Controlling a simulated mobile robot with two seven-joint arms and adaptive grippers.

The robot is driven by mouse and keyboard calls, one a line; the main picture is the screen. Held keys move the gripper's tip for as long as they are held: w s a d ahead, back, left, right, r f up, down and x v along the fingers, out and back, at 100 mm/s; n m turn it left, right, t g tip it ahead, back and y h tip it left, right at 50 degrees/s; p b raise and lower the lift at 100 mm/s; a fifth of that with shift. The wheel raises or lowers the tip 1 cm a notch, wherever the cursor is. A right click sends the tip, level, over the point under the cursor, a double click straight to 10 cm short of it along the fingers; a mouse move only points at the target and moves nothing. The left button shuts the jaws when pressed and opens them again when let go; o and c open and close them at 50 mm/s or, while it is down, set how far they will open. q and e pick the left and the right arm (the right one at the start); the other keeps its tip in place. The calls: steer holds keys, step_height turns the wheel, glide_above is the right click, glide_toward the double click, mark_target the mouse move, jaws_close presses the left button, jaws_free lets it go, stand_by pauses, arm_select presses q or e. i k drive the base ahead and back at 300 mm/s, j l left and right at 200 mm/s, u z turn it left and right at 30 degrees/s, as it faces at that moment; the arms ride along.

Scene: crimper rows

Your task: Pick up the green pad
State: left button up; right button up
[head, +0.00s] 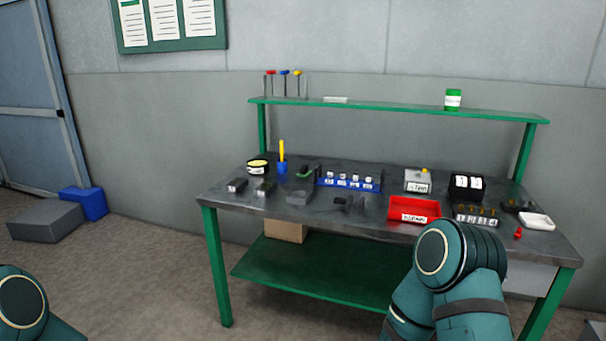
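A small dark-green piece (304,171) sits on top of a grey block at the back left of the workbench (225,200); it may be the green pad, but it is too small to tell. Neither of my grippers shows. Only a teal link of my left arm is in the lower left corner, and teal links of my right arm stand in front of the bench's right half, hiding part of its front edge and lower shelf.
A red bin (412,218), a blue rack (348,189), a blue cup (282,168) with a yellow stick and a white dish (537,222) stand on the bench. A green-lidded jar (453,102) is on the upper shelf (390,105).

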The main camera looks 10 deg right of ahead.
mark_target(304, 172)
steer(key=i+l+u, duration=0.15)
steer(key=i, duration=0.3)
steer(key=i+l+u, duration=0.15)
steer(key=i, duration=0.3)
steer(key=i+l+u, duration=0.1)
steer(key=i+l, duration=0.3)
